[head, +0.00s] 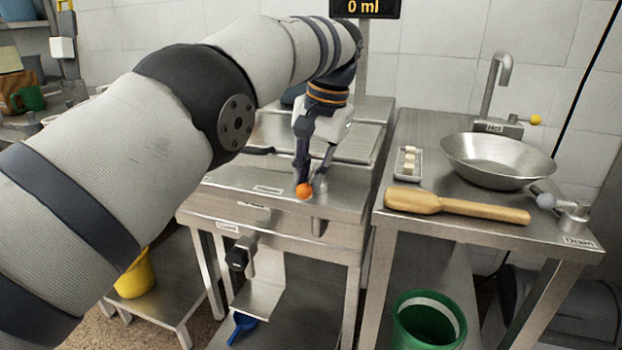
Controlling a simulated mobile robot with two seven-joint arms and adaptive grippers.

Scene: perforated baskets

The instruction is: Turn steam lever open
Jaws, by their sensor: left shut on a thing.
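An orange ball knob (303,191), apparently the end of the steam lever, shows at the front edge of a steel machine (345,190). A small label (268,189) lies beside it on the top, too small to read. My left gripper (312,184) reaches down over the front of the machine and is shut on the knob. The fingers partly cover the knob and hide most of the lever. My right gripper is not in view.
A steel side table at right holds a wide metal bowl (498,158), a wooden paddle (455,206) and a small tray of white cubes (408,174). A green bucket (428,322) and yellow bucket (136,276) stand below.

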